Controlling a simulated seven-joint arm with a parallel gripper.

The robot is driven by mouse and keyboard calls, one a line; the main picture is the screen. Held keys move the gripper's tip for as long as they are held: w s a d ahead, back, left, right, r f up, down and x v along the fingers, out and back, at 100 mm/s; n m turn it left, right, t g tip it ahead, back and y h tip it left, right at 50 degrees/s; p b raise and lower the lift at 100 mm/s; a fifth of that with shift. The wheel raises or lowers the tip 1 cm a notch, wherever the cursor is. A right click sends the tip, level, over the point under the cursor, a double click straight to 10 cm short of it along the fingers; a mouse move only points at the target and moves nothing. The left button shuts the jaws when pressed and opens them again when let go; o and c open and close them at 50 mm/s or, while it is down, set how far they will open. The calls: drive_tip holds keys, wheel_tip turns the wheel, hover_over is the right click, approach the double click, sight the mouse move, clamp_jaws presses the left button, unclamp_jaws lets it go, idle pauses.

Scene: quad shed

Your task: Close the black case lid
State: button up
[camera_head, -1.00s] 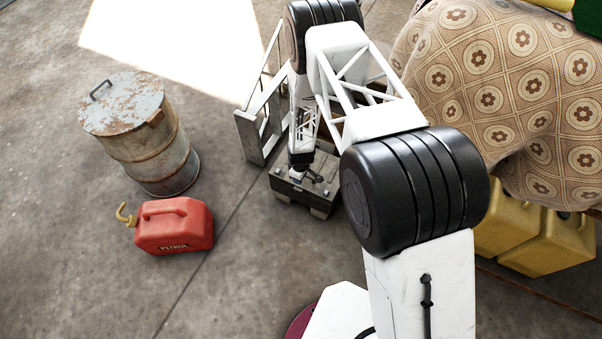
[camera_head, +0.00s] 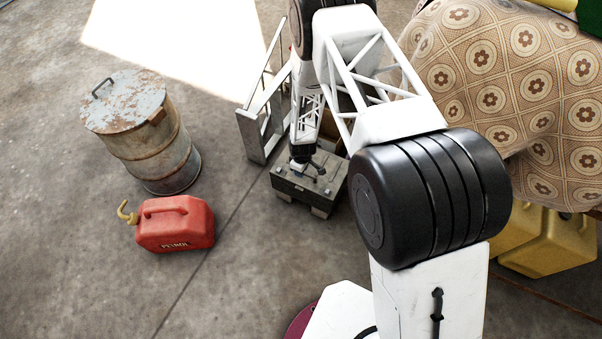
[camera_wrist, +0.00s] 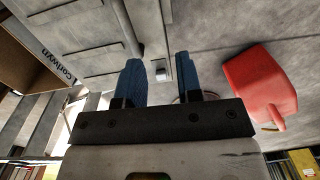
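The black case (camera_head: 308,192) is a dark grey-green box on low supports on the floor, partly behind my arm in the head view. Its lid lies about flat over the top; I cannot tell whether a thin gap is left at the seam. In the wrist view the ribbed grey lid (camera_wrist: 82,38) fills the upper left. My gripper (camera_wrist: 160,65) has two blue fingers standing apart with nothing held between them. In the head view my gripper (camera_head: 308,168) is right over the case top; whether it touches is unclear.
A red petrol can (camera_head: 175,224) and a rusty drum (camera_head: 150,140) stand to the left. A white metal frame (camera_head: 254,130) is just behind the case. A cardboard box (camera_wrist: 30,65) shows in the wrist view. A cloth-covered table (camera_head: 480,80) and yellow cans (camera_head: 550,243) stand right. Floor in front is clear.

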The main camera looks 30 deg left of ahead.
drive_tip(key=shift+r, duration=1.4)
drive_tip(key=shift+w, duration=0.1)
